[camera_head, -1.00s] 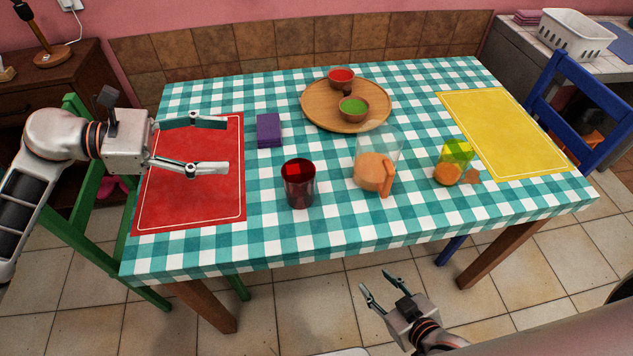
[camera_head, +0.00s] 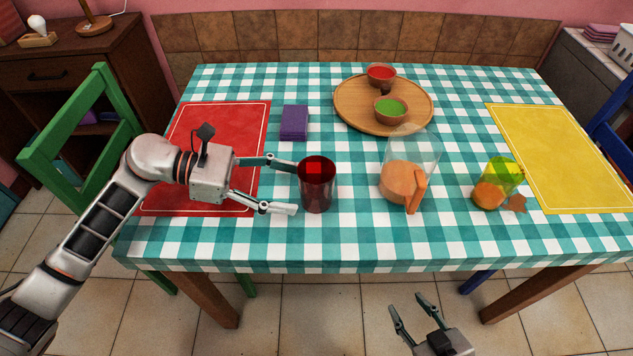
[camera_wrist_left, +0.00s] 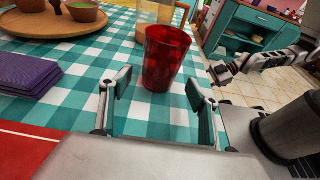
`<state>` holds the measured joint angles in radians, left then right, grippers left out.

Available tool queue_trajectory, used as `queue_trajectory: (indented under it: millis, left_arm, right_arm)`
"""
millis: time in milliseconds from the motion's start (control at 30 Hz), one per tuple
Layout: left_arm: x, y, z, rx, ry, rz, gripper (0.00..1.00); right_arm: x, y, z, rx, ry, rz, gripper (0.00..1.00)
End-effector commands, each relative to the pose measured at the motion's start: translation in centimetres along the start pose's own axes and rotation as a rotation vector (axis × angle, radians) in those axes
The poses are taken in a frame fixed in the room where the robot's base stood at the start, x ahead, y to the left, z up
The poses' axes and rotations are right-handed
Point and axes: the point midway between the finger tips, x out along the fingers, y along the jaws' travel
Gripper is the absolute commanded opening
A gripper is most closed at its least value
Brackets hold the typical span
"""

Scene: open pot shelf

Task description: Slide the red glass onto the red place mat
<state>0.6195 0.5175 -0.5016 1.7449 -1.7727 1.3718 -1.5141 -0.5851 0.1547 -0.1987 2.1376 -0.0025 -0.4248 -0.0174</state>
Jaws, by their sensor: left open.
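The red glass (camera_head: 317,188) stands upright on the checked tablecloth, to the right of the red place mat (camera_head: 220,125). My left gripper (camera_head: 297,186) is open over the cloth just left of the glass, with its fingers pointing at it. In the left wrist view the glass (camera_wrist_left: 166,60) stands ahead of and between the two open fingertips (camera_wrist_left: 158,85). Part of the red mat is hidden behind my left arm. My right gripper (camera_head: 415,318) is open and empty, low in front of the table.
A purple napkin (camera_head: 294,122) lies between the mat and a round wooden tray (camera_head: 350,105) with bowls. A jug with orange juice (camera_head: 402,183) stands right of the glass. A yellow glass (camera_head: 497,182) and yellow mat (camera_head: 560,150) are further right. Cloth between glass and mat is clear beyond my gripper.

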Motion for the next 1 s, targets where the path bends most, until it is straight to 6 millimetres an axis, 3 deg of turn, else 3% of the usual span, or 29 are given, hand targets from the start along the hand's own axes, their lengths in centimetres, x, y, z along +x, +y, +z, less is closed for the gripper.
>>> queue_trajectory:
  millis: [400, 833, 933, 1000]
  left_arm:
    - [4.7, -0.1, -0.1, -0.002, 0.000, -0.001, 0.61]
    - [5.3, 0.0, -0.1, -0.001, 0.001, 0.000, 0.61]
    - [5.3, 0.0, 0.0, -0.001, 0.001, 0.000, 0.38]
    - [5.3, 0.0, -0.1, -0.001, 0.001, 0.000, 0.34]
  right_arm:
    - [0.0, -0.3, 0.7, 0.011, -0.011, -0.001, 0.40]
    - [-0.1, -0.2, -0.1, 0.009, 0.002, -0.001, 0.40]
    - [-0.1, -0.2, 0.0, 0.006, 0.002, -0.002, 0.40]
    - [-0.1, -0.2, 0.0, 0.003, 0.002, -0.003, 0.40]
